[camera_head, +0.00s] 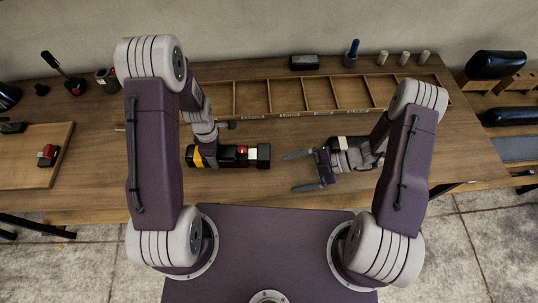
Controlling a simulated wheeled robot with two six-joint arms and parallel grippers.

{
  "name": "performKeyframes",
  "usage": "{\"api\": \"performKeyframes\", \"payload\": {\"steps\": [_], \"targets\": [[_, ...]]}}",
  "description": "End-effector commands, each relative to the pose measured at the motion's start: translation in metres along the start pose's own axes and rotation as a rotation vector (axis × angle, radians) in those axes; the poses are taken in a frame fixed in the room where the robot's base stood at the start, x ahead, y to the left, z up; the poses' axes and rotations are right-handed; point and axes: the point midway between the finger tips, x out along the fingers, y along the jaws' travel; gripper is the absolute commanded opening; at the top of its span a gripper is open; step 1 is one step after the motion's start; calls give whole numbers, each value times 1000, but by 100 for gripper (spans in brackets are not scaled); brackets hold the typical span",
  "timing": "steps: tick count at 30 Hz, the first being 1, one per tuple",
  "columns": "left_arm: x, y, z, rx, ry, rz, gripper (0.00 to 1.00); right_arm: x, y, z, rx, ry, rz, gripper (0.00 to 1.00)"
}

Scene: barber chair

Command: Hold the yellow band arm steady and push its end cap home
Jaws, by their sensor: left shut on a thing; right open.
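The yellow band arm (230,157) is a black padded bar lying on the workbench, with a yellow band near its left end. My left gripper (211,155) comes down over its left part and is shut on it; the fingertips are mostly hidden. A black block, which looks like the end cap (263,156), sits at the arm's right end. Red and white parts show just left of it. My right gripper (303,171) is open and empty, to the right of the cap. Its two fingers point left, spread apart, and do not touch the cap.
A wooden compartment tray (300,114) lies behind the arm. Behind it stand a black box (304,62), a blue-handled tool (352,53) and grey cylinders (404,58). A wooden board (30,170) with a red-and-black part is at left. The bench between cap and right gripper is clear.

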Motion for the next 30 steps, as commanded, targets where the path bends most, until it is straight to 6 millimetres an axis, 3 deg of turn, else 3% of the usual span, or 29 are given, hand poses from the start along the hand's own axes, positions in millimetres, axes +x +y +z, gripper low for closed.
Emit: {"api": "performKeyframes", "payload": {"steps": [6,9,12,15,20,25,30], "targets": [[0,0,0,0,0,1,0,-1,39,-9,-1204,48,-484,87],[0,0,0,0,0,1,0,-2,69,-12,-1682,122,-655,87],[0,0,0,0,0,1,0,-3,96,-18,-2028,195,-778,87],[0,0,0,0,0,1,0,-2,113,-23,-2228,242,-851,87],[0,0,0,0,0,1,0,-2,120,-25,-2315,267,-883,87],[0,0,0,0,0,1,0,10,112,-16,-2308,270,-877,87],[0,0,0,0,0,1,0,42,95,6,-2303,272,-877,87]]}}
